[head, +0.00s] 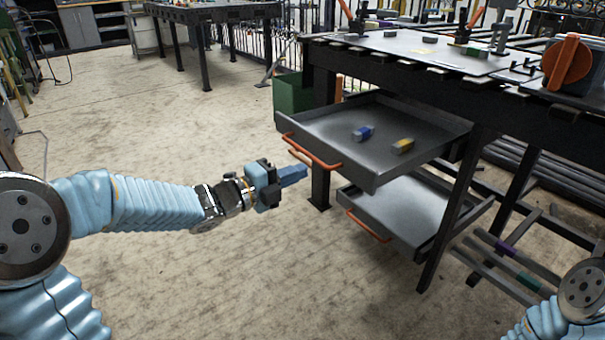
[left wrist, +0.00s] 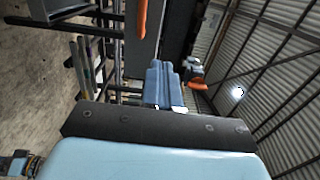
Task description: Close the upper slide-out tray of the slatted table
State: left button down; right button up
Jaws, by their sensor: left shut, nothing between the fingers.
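The slatted table (head: 440,72) stands at the right in the head view. Its upper slide-out tray (head: 345,125) is pulled out toward me, with an orange handle (head: 312,153) on its front. A blue piece (head: 363,133) and a yellow-banded piece (head: 402,146) lie in it. The lower tray (head: 400,210) is also out. My left gripper (head: 297,174) is shut and empty, just in front of and slightly below the upper handle, seemingly apart from it. Its fingers (left wrist: 158,84) show in the left wrist view, with an orange handle (left wrist: 142,18) beyond. My right gripper is out of view.
The lower tray's orange handle (head: 369,226) sticks out below. A green bin (head: 293,93) stands behind the table's left leg. An orange clamp-like part (head: 567,62) sits on the tabletop. The floor (head: 190,130) left of the trays is clear.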

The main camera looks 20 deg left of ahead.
aim_at(344, 155)
pick_arm(q)
jog(key=x, duration=1)
jog(key=shift+w+d+p, duration=0.2)
jog(key=shift+w+p, duration=0.1)
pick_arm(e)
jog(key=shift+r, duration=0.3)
pick_arm(q)
jog(key=shift+w+d, duration=0.1)
